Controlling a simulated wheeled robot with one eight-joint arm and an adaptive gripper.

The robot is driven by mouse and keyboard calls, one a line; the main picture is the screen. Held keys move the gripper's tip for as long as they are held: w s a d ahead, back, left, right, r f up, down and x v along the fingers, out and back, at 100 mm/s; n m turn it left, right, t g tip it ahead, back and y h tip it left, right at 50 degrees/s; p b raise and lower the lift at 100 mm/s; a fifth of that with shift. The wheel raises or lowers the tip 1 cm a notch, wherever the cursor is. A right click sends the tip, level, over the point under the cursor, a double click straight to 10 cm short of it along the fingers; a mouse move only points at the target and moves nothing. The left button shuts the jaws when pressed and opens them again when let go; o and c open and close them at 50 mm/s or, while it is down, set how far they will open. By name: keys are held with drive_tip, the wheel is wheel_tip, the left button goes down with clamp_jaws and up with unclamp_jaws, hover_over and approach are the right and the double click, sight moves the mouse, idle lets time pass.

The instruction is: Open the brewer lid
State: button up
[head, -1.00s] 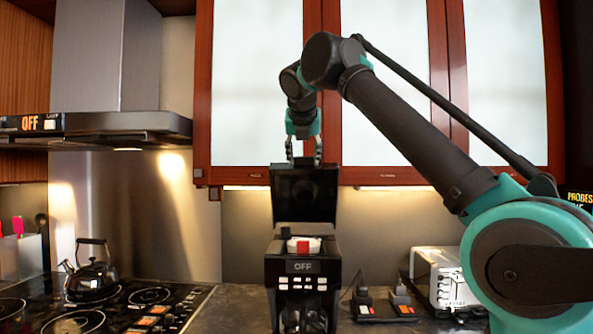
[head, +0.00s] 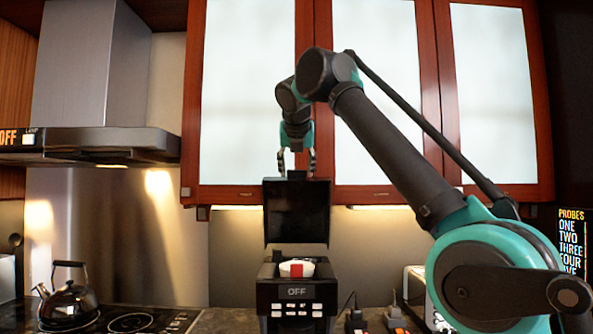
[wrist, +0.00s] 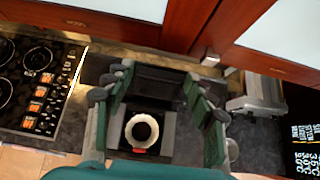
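The black brewer (head: 297,307) stands on the counter, with a panel reading OFF and rows of white buttons. Its dark lid (head: 296,213) stands upright, raised at the back, so the white round top with a red part (head: 296,268) is exposed. The wrist view shows the lid (wrist: 152,82) and the round white opening (wrist: 141,130) from above. My gripper (head: 296,166) is at the top edge of the lid. Its fingers (wrist: 160,105) are spread wide apart with nothing held between them. Whether a finger touches the lid is unclear.
The cabinets (head: 385,100) are close behind my gripper. A cooktop (head: 140,322) with a kettle (head: 68,303) and a range hood (head: 85,140) are at left. A toaster (head: 415,285) is at right, partly behind my arm.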

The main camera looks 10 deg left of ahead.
drive_tip(key=shift+o, duration=0.9)
drive_tip(key=shift+s, duration=0.1)
drive_tip(key=v, duration=0.7)
drive_tip(key=shift+s, duration=0.15)
